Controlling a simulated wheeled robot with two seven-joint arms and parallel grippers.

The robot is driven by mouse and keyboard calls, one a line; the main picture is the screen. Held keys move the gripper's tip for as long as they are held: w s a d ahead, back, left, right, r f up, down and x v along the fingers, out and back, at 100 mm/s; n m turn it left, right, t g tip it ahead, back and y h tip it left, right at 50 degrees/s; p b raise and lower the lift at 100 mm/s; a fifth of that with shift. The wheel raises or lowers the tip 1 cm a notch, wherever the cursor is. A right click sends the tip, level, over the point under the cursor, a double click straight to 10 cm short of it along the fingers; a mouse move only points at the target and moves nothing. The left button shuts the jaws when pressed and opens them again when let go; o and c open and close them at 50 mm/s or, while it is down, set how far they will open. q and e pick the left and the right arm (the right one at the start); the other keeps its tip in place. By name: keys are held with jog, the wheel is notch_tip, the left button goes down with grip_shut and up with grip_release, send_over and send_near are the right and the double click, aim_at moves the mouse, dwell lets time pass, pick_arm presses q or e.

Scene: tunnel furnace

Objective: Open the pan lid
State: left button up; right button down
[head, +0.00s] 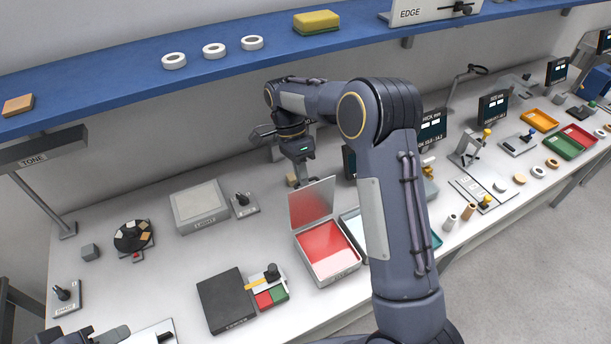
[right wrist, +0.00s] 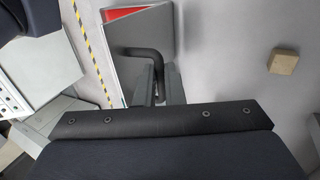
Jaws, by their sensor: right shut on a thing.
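The pan (head: 331,265) is a shallow metal box with a red inside, standing on the white bench in the head view. Its grey lid (head: 312,203) stands raised at the back edge, leaving the red inside uncovered. In the right wrist view the lid (right wrist: 155,28) shows its outer side with a dark bent handle (right wrist: 150,57). My right gripper (right wrist: 160,85) is shut on this handle, behind the lid. In the head view the right gripper (head: 303,181) is partly hidden by the lid. Part of my left gripper (head: 92,334) shows at the lower left edge, its jaws unclear.
A light box (head: 200,206) and a dark block (head: 226,301) stand left of the pan. A small wooden block (right wrist: 284,62) lies beside the right gripper. A blue shelf (head: 130,67) runs above the bench. My right arm hides the bench right of the pan.

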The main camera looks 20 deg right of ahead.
jog(key=shift+w+f+g, duration=0.3)
jog(key=shift+f+g, duration=0.15)
jog(key=shift+g, duration=0.05)
jog(key=c, duration=1.5)
grip_release()
jog(key=shift+r, duration=0.1)
jog(key=shift+r, duration=0.1)
